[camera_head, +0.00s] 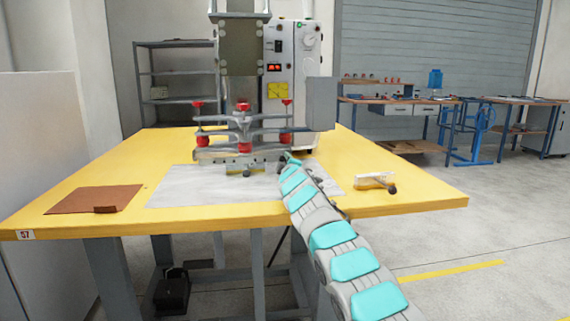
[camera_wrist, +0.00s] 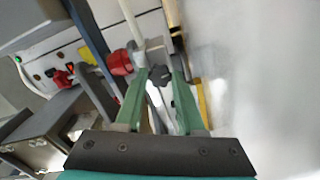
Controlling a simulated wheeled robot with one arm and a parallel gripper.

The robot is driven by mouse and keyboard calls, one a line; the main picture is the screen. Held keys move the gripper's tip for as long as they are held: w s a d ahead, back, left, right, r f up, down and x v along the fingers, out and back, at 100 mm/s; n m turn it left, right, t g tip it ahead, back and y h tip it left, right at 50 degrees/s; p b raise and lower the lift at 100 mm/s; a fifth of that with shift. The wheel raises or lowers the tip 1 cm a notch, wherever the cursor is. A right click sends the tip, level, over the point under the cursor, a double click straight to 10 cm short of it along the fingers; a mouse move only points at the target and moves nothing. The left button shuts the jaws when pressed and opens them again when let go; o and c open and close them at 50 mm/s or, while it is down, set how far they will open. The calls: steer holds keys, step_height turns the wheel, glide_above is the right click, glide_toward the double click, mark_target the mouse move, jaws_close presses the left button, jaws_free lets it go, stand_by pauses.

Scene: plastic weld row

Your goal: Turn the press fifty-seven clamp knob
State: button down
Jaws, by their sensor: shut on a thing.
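The press (camera_head: 240,128) stands on a yellow table marked 57, with red knobs and grey clamp arms. In the wrist view a small dark lobed knob (camera_wrist: 160,75) sits between the tips of my gripper's green fingers (camera_wrist: 159,80). The fingers are shut on it from both sides. In the head view my gripper (camera_head: 287,160) is at the lower right of the press, close to its base, and the knob cannot be made out there. A red cylinder (camera_wrist: 119,63) is just left of the fingers in the wrist view.
A brown sheet (camera_head: 95,200) lies at the table's left, and a small white-and-wood tool (camera_head: 370,181) lies right of my arm. A pale grey mat (camera_head: 200,187) covers the table's middle. Other workbenches are far right.

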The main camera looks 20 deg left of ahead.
steer(key=shift+f, duration=0.1)
steer(key=c, duration=0.5)
jaws_free()
steer(key=shift+d, duration=0.1)
steer(key=shift+b+v, duration=0.85)
steer(key=shift+b, duration=0.3)
steer(key=shift+b+v, duration=1.55)
steer(key=shift+v, duration=1.1)
steer(key=shift+s+d, duration=0.1)
steer(key=shift+s, duration=0.25)
